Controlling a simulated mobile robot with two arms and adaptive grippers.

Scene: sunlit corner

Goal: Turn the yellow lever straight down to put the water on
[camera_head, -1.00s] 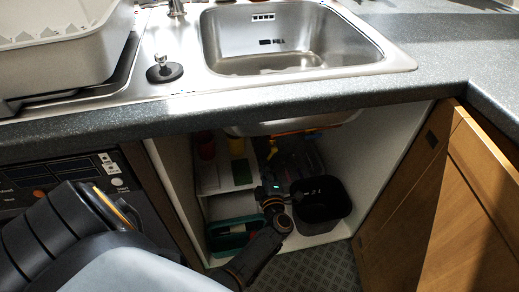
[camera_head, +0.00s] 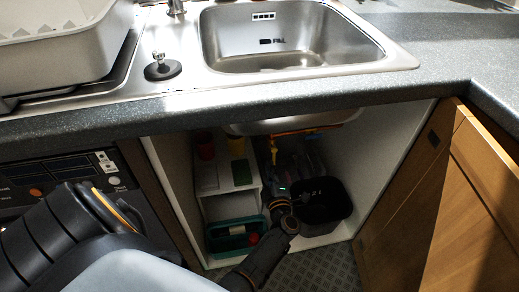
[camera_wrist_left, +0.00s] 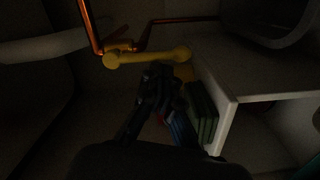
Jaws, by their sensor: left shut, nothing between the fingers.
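The yellow lever (camera_head: 273,151) shows in the head view as a small strip hanging below the orange pipe under the sink. In the left wrist view the lever (camera_wrist_left: 147,58) is a bar with rounded ends, lying crosswise in the picture beside the copper pipe (camera_wrist_left: 88,25). My left gripper (camera_head: 277,167) reaches into the dark cupboard from below, close to the lever. In the wrist view its fingertips (camera_wrist_left: 158,72) are shut and empty, right by the lever's middle; I cannot tell whether they touch it. My right gripper is not in view.
A black bin (camera_head: 341,204) stands right of my left arm. A white shelf (camera_head: 210,187) with a red cup (camera_head: 205,150) and yellow cup (camera_head: 237,146) is at left, above a teal crate (camera_head: 212,240). The sink (camera_head: 285,50) and worktop edge hang over the cupboard.

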